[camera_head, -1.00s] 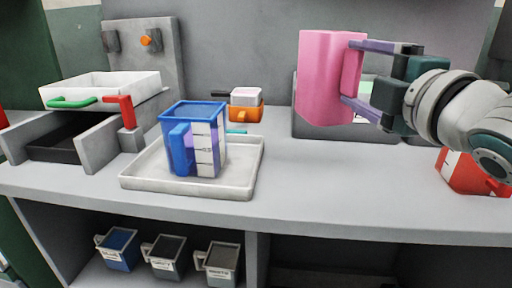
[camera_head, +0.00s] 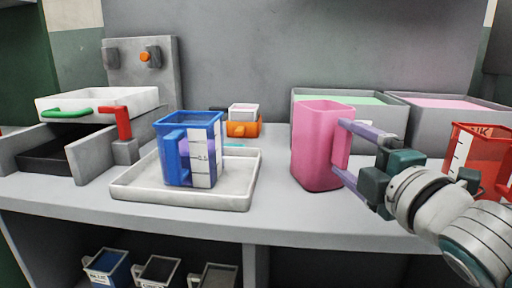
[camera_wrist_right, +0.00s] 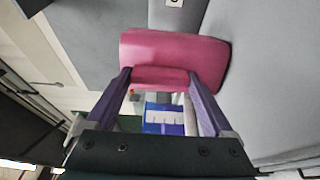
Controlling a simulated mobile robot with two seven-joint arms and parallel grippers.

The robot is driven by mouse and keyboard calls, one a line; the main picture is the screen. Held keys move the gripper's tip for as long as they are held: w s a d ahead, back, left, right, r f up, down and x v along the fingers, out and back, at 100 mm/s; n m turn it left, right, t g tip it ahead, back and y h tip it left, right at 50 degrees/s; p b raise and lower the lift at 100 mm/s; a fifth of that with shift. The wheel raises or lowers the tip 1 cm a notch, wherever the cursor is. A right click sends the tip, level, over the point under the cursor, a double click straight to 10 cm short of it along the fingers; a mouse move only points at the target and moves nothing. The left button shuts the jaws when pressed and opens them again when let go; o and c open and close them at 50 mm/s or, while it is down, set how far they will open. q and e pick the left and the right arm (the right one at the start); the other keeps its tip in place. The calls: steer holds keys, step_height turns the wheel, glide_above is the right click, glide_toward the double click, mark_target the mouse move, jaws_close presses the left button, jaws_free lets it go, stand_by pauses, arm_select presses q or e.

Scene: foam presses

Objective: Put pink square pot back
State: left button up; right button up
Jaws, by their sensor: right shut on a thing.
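The pink square pot (camera_head: 316,148) stands upright at the right of the middle of the counter, low over the surface. I cannot tell whether its base touches the counter. My right gripper (camera_head: 343,148) comes in from the right and is shut on the pot's handle side. In the right wrist view the pink pot (camera_wrist_right: 172,52) lies across the ends of the two purple fingers of my right gripper (camera_wrist_right: 160,80). My left gripper is not in view.
A blue measuring pot (camera_head: 172,150) stands in a white tray (camera_head: 120,188) to the left. A red measuring pot (camera_head: 490,150) stands at the right, behind my arm. Grey bins with green (camera_head: 300,97) and pink (camera_head: 440,118) contents stand behind. Several small pots sit on the shelf below.

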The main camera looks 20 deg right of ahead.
steer(key=shift+f, duration=0.15)
steer(key=o, duration=1.2)
